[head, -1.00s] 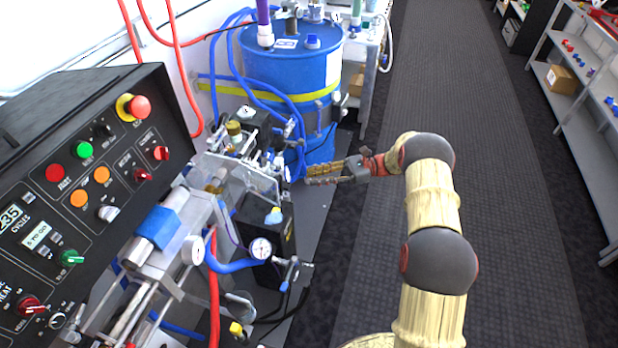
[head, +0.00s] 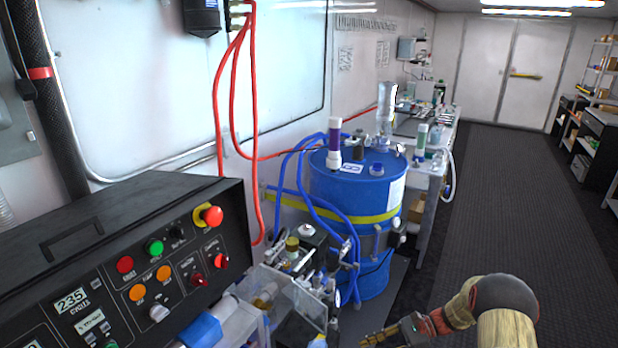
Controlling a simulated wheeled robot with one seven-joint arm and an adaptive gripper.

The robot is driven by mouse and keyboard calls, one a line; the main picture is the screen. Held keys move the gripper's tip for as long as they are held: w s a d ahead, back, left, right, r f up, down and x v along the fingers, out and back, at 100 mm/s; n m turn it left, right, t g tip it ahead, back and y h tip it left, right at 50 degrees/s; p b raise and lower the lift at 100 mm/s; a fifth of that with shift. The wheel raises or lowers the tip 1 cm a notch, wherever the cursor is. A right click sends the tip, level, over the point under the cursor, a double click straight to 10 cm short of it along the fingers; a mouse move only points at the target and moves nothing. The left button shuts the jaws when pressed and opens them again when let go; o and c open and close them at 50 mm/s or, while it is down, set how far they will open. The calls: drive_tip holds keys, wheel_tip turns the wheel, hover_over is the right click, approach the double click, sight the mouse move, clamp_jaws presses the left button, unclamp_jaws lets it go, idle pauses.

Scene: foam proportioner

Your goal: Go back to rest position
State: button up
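My gripper (head: 377,336) shows at the bottom of the head view, to the right of the proportioner machine and in front of the blue drum. Its fingers point left and look brown and narrow. I see nothing held between them, but they are too small and partly cut off to tell how far apart they are. My arm, in a tan cover with a dark joint, enters from the bottom right. The proportioner's control panel (head: 160,275) with coloured buttons stands at the lower left, apart from my gripper.
The blue drum (head: 335,195) with a yellow band and hoses stands beyond the machine. A workbench (head: 432,165) runs behind it along the left wall. A dark floor aisle (head: 510,190) lies clear to the right, with shelves (head: 590,140) at the far right.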

drive_tip(key=s+r+n+t+h, duration=0.3)
drive_tip(key=s+r+n+h, duration=0.3)
drive_tip(key=s+r, duration=0.9)
drive_tip(key=s+r+n+t+h, duration=0.4)
drive_tip(key=s+r+n+h, duration=0.3)
drive_tip(key=s+r, duration=0.8)
wheel_tip(320, 180, up, 4)
drive_tip(key=shift+f+n+h, duration=0.15)
drive_tip(key=shift+n+h, duration=0.15)
drive_tip(key=shift+n, duration=0.9)
drive_tip(key=shift+a, duration=0.1)
